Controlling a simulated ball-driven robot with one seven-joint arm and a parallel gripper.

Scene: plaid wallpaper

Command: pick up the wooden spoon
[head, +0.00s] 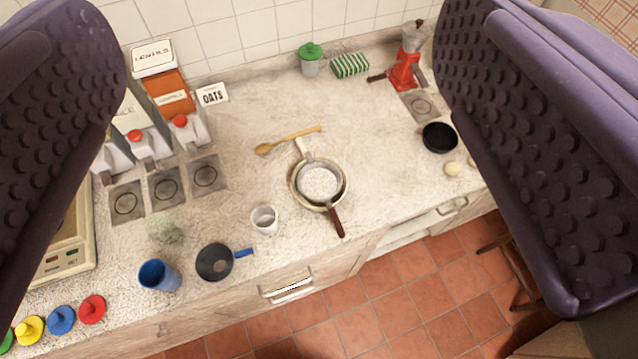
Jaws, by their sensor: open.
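The wooden spoon (288,140) lies on the light stone counter (268,95). Its bowl end points left and its handle runs up to the right. It lies just behind a metal sieve or pan (296,186) with a dark brown handle toward the front. A pale handle tip from that pan comes close to the spoon; I cannot tell whether they touch. My gripper (310,165) is open and empty, with one dark, studded finger at each side of the view. The spoon is between the fingers in the picture, well beyond them, and fully visible.
A black bowl (438,138) is right. Counter behind the spoon is clear.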

